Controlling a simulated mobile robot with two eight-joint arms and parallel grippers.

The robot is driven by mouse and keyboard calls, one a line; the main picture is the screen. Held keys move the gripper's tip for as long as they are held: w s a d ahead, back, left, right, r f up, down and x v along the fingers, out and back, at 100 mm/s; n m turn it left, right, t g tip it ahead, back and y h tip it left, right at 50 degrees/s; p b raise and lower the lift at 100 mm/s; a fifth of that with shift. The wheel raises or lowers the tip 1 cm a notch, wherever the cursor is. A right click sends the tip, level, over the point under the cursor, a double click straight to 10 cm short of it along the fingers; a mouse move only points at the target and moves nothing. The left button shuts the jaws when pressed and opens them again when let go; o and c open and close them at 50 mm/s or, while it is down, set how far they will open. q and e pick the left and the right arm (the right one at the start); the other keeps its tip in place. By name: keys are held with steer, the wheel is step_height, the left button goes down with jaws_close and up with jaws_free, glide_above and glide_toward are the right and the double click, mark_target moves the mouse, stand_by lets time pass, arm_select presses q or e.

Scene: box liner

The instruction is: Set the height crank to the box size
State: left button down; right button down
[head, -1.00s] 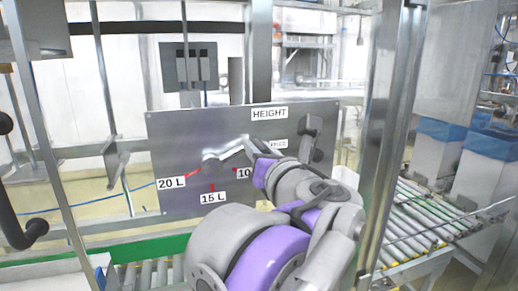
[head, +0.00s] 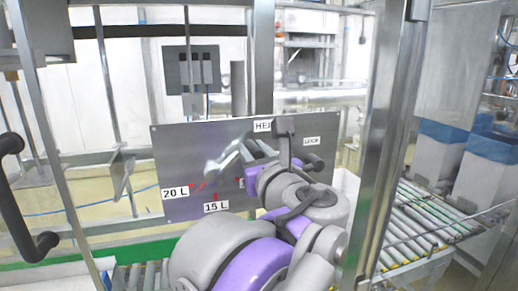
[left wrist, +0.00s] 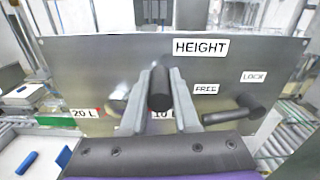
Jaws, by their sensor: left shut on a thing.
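A grey panel (head: 170,148) marked HEIGHT stands upright ahead, with red ticks at 20 L (head: 175,193), 15 L (head: 216,206) and 10 L, which is mostly covered by my arm. The silver crank (head: 213,167) is on the panel. My left gripper (head: 252,147) is at the crank. In the left wrist view my fingers (left wrist: 160,80) are shut on its black handle (left wrist: 160,98). They hide much of the crank arm, so I cannot tell which tick it points at. A black lock handle (left wrist: 235,108) sticks out below the FREE (left wrist: 206,89) and LOCK (left wrist: 254,76) labels. My right gripper is not in view.
Steel posts (head: 383,140) frame the panel. A roller conveyor (head: 415,225) with blue-topped boxes (head: 490,160) lies to the right. In the left wrist view a white box (left wrist: 30,150) with a blue item stands low left.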

arm_select(q)
steer(key=shift+s+a+r+n, duration=0.2)
steer(key=shift+a+r+n, duration=0.5)
steer(key=shift+n, duration=0.3)
steer(key=a+n, duration=0.1)
steer(key=n, duration=0.1)
steer(key=s+a+r+n, duration=0.1)
steer(key=n, duration=0.1)
steer(key=shift+a+r, duration=0.2)
steer(key=shift+a, duration=0.2)
steer(key=shift+s+a+r+n, duration=0.1)
steer(key=shift+a+n, duration=0.25)
steer(key=shift+n, duration=0.2)
steer(key=shift+s+a+r+n, duration=0.1)
steer(key=shift+a+n, duration=0.25)
steer(key=shift+n, duration=0.2)
steer(key=shift+s+a, duration=0.1)
steer(key=shift+a, duration=0.2)
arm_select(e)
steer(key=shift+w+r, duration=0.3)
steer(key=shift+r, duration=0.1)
arm_select(q)
steer(key=shift+s+a+f, duration=0.1)
steer(key=shift+a, duration=0.1)
steer(key=c, duration=0.7)
jaws_free()
steer(key=shift+o, duration=0.2)
steer(key=shift+s+d, duration=0.1)
